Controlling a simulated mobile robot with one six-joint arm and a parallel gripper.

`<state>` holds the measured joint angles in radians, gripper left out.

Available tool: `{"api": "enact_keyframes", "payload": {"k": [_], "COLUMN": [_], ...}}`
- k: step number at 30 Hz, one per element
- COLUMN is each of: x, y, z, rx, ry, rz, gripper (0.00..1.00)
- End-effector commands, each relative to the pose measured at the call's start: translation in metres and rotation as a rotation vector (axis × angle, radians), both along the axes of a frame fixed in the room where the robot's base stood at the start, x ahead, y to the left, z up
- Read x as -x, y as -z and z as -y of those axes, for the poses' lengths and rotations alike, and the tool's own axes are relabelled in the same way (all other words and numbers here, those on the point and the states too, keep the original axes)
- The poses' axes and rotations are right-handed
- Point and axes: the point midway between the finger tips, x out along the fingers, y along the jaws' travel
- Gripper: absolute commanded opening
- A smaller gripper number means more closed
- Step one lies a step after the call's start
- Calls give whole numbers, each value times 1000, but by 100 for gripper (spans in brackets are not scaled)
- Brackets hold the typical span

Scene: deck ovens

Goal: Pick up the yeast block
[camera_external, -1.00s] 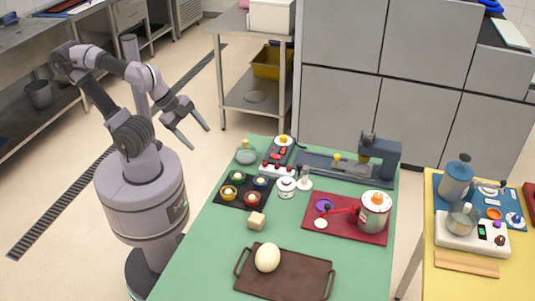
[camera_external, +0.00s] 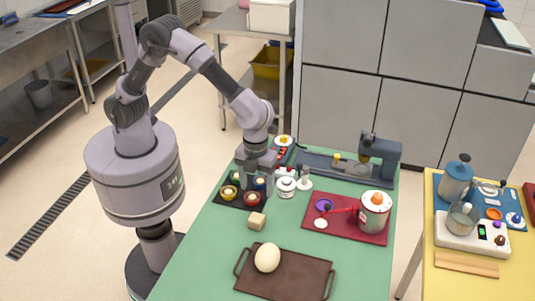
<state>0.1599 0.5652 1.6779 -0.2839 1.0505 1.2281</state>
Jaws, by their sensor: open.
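How high the fingertips are above the mat is hard to tell.
A white lidded jar (camera_external: 286,187) is close on the right. A brown tray (camera_external: 290,288) with a pale dough ball (camera_external: 267,257) lies in front. The table left of the block is clear.

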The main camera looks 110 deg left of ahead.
Motion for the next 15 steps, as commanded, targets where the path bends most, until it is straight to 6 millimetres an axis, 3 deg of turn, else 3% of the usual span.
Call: {"api": "enact_keyframes", "payload": {"k": [1, 6, 15], "x": [1, 1, 2], "y": [24, 72, 106], "z": [0, 0, 1], "rx": [-1, -1, -1], "ry": [-1, -2, -3], "rz": [-5, -3, -1], "gripper": [66, 66, 66]}}
